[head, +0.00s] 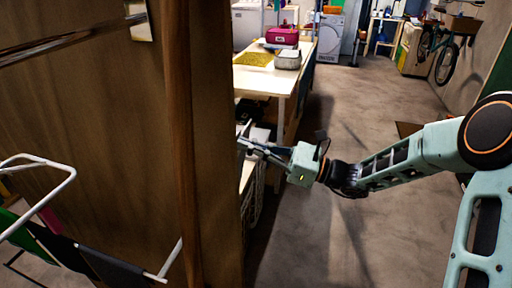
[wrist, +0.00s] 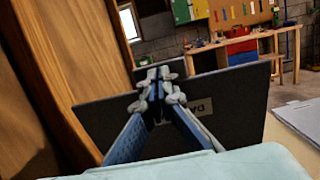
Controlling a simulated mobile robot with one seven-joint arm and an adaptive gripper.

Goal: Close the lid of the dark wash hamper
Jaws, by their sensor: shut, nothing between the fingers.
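In the head view my gripper (head: 246,143) reaches left, close to the edge of a wooden panel. The hamper's body is not clearly visible; the wooden panel hides much of that area in the head view.
The tall wooden panel (head: 205,150) stands close at left, also in the wrist view (wrist: 62,60). A light grey flat panel (wrist: 300,118) lies at the right. A table (head: 262,78) with a pink case (head: 282,36) stands beyond.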

